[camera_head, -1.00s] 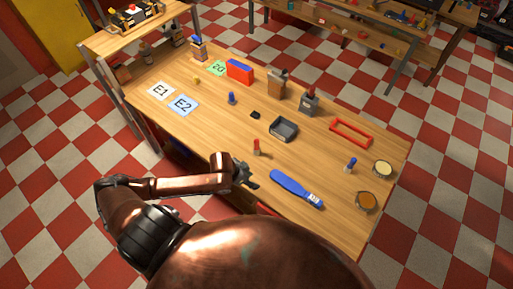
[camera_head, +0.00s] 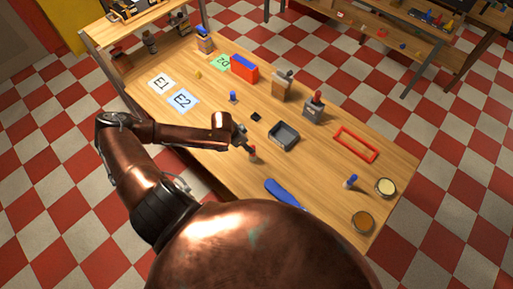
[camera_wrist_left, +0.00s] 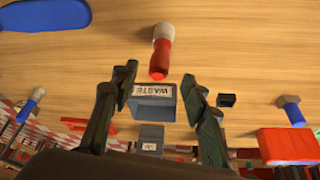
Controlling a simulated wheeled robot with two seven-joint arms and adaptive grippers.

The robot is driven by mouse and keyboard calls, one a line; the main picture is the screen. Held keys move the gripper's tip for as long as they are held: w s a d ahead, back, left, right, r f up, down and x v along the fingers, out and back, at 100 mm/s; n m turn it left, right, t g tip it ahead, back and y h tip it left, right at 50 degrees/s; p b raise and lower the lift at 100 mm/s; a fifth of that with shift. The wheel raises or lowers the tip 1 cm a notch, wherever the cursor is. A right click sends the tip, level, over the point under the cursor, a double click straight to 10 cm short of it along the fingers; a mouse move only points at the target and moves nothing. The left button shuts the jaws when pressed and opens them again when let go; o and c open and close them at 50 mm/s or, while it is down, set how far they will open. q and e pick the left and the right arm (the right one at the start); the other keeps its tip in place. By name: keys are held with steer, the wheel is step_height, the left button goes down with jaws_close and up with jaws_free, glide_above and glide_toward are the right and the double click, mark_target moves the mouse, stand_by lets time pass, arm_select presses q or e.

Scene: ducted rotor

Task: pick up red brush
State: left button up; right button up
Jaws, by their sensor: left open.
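The red brush (camera_head: 253,153) stands on the wooden table (camera_head: 330,200) near its front edge, with a red handle and a pale lower end. It also shows in the left wrist view (camera_wrist_left: 162,52), just beyond my fingertips and roughly centred between them. My left gripper (camera_head: 243,139) is open and empty, right beside the brush; its two dark fingers also show in the wrist view (camera_wrist_left: 160,80). I cannot tell whether a fingertip touches the brush. My right gripper is not in view.
A grey bin labelled waste (camera_wrist_left: 153,104) stands behind the brush; in the head view it is the grey tray (camera_head: 284,135). A blue flat tool (camera_head: 284,191) lies to the right.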

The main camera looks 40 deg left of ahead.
arm_select(q)
steer(key=x, duration=0.4)
steer(key=shift+s+f+p, duration=0.15)
steer(key=shift+p, duration=0.25)
steer(key=x, duration=0.2)
steer(key=shift+f, duration=0.25)
steer(key=shift+w+d+f, duration=0.1)
steer(key=shift+w+f, duration=0.2)
steer(key=c, duration=1.1)
jaws_close()
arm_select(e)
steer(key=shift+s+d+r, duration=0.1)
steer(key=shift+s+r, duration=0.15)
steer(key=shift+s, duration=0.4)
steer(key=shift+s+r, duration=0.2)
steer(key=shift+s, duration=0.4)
